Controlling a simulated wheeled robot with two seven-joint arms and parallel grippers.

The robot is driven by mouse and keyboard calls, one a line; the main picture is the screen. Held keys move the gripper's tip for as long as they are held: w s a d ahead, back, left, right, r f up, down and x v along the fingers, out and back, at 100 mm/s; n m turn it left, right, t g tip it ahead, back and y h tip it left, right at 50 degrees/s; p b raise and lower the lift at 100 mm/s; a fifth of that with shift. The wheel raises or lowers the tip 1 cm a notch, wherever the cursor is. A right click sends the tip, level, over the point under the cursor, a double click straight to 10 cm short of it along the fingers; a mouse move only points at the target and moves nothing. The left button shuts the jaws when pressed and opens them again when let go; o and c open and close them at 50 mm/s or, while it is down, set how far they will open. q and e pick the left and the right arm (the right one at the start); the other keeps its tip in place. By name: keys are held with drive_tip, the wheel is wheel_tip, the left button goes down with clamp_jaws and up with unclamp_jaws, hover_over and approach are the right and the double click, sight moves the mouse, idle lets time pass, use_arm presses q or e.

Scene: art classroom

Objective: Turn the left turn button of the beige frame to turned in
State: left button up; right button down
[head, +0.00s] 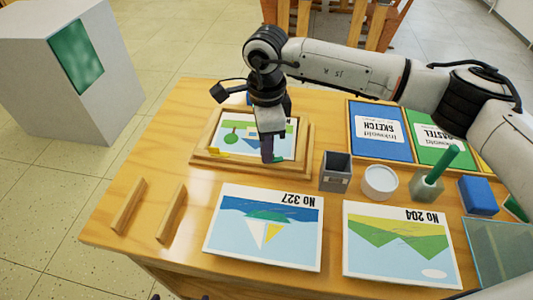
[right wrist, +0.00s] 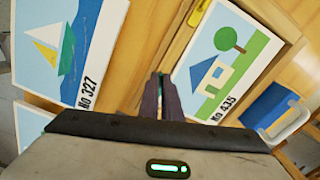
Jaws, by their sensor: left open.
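The beige frame (head: 203,160) lies on the table around a picture of a house and tree. Its left turn button (head: 218,153) is yellow, on the near rail, and looks roughly in line with it. The button also shows at the top of the right wrist view (right wrist: 200,12). My right gripper (head: 268,158) points down over the near rail, to the right of the yellow button and apart from it. Its fingers (right wrist: 162,78) are close together with nothing seen between them. A green bit (head: 280,158) shows beside them. Only the spread fingertips of my left gripper (head: 180,297) show, at the bottom edge.
Pictures No 327 (head: 262,230) and No 204 (head: 400,245) lie in front. A grey cup (head: 336,172), a white round pot (head: 380,181) and a green-handled holder (head: 427,185) stand to the right. Two wooden strips (head: 128,205) (head: 171,214) lie at the left.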

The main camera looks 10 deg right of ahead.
drive_tip(key=shift+f+n+b, duration=0.15)
drive_tip(key=shift+n+b, duration=0.5)
drive_tip(key=shift+n, duration=0.35)
drive_tip(key=n+b, duration=0.1)
drive_tip(key=n, duration=0.1)
drive_tip(key=shift+n+b, duration=0.3)
drive_tip(key=shift+b, duration=0.1)
drive_tip(key=n+b, duration=0.2)
drive_tip(key=n, duration=0.1)
drive_tip(key=shift+s+n, duration=0.15)
drive_tip(key=shift+n, duration=0.25)
drive_tip(key=n+b, duration=0.1)
drive_tip(key=n, duration=0.2)
drive_tip(key=shift+d, duration=0.1)
use_arm(q)
drive_tip(key=shift+w+d+f+b, duration=0.1)
drive_tip(key=shift+d+f+b, duration=0.1)
drive_tip(key=shift+f, duration=0.55)
drive_tip(key=shift+w+d+f+b, duration=0.1)
drive_tip(key=shift+d+f, duration=0.1)
drive_tip(key=shift+f, duration=0.55)
drive_tip(key=shift+w+d+f+b, duration=0.1)
drive_tip(key=shift+d+f, duration=0.1)
drive_tip(key=shift+f, duration=0.55)
use_arm(e)
drive_tip(key=shift+r+n, duration=0.2)
drive_tip(key=shift+n, duration=1)
use_arm(q)
drive_tip(key=shift+w, duration=0.15)
